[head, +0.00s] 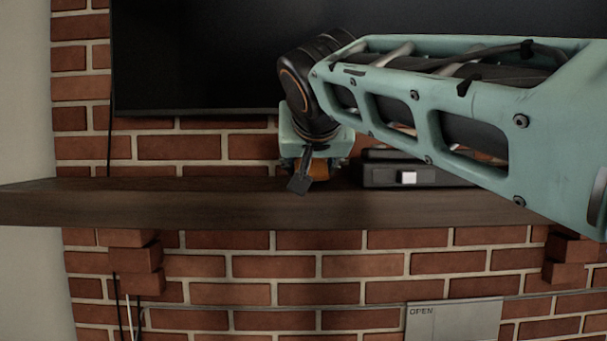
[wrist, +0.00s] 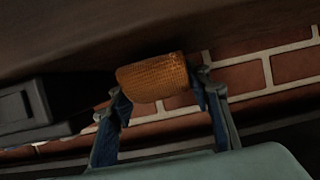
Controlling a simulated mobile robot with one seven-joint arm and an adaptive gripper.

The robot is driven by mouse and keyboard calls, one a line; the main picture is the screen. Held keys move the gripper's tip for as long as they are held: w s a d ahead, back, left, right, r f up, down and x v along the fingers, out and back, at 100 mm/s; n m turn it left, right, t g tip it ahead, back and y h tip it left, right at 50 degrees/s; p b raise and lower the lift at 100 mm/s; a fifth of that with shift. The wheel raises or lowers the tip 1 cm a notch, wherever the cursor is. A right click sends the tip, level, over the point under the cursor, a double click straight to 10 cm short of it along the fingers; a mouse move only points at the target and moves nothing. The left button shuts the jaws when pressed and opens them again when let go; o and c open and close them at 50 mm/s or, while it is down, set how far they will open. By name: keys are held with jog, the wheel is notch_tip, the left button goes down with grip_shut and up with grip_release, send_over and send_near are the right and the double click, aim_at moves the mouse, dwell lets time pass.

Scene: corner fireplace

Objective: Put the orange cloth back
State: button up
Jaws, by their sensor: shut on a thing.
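The orange cloth (wrist: 152,76) has a ribbed texture and looks like a small rounded roll in the wrist view. My gripper (wrist: 160,90) is shut on it, with one blue-and-grey finger at each side. In the head view, my gripper (head: 312,172) points down at the wooden mantel shelf (head: 200,208), near its middle. A bit of the orange cloth (head: 321,169) shows there behind a dark part of the gripper, and the rest is hidden. I cannot tell whether the cloth touches the shelf.
A black box (head: 405,173) with a light square on its front stands on the shelf, close right of my gripper. A dark screen (head: 200,60) hangs on the brick wall above. The shelf's left part is clear. A grey panel marked OPEN (head: 455,321) is below.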

jog(key=shift+f, duration=0.35)
jog(key=shift+w, duration=0.1)
jog(key=shift+f, duration=0.1)
jog(key=o, duration=1.1)
jog(key=shift+c, duration=0.2)
